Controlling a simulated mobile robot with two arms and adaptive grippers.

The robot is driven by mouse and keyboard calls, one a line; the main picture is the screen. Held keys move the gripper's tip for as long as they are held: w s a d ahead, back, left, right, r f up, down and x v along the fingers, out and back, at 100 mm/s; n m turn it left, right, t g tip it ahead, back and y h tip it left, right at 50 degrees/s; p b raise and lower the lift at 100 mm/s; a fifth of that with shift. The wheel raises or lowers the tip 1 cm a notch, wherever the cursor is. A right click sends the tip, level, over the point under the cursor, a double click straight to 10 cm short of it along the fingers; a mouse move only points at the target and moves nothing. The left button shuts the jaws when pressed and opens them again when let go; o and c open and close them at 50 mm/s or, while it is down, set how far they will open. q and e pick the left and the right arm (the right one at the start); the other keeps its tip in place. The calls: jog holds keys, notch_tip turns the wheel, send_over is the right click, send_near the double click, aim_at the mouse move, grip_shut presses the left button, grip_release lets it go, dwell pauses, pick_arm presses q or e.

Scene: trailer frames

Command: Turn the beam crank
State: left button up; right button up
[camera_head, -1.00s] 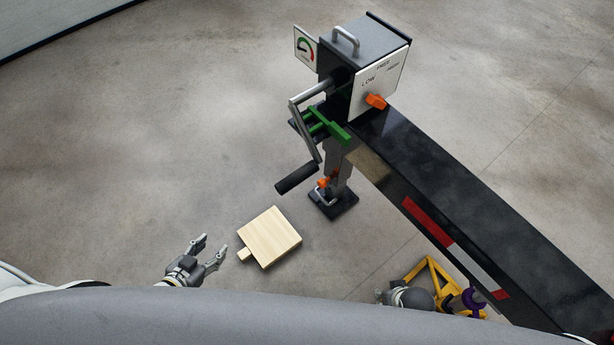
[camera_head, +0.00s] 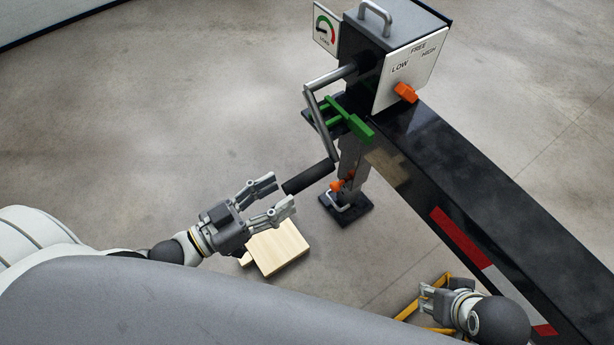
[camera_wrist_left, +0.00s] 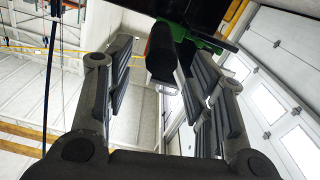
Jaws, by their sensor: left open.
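The beam crank has a bent silver arm (camera_head: 320,122) and a black handle (camera_head: 309,178) that points down and left. It comes out of the dark gearbox (camera_head: 385,45) on top of the beam. My left gripper (camera_head: 280,196) is open, with its fingertips just short of the handle's free end. In the left wrist view the handle (camera_wrist_left: 161,55) shows end-on, in the gap between the open fingers (camera_wrist_left: 163,85); contact cannot be made out. My right gripper (camera_head: 428,301) is low on the right, away from the crank; its finger gap is unclear.
A wooden block (camera_head: 278,248) lies on the floor below my left gripper. The black beam (camera_head: 450,165) runs to the lower right. A green bracket (camera_head: 348,120), an orange selector knob (camera_head: 405,92) and a gauge (camera_head: 325,27) sit by the crank. A yellow frame (camera_head: 408,310) is near my right gripper.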

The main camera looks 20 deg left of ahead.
aim_at(306, 179)
pick_arm(q)
jog(key=b+x, duration=0.1)
jog(key=x, duration=0.6)
jog(key=shift+w+d+f, duration=0.1)
jog(key=shift+w+d, duration=0.1)
jog(key=shift+w, duration=0.1)
jog(key=shift+c, duration=0.2)
grip_shut()
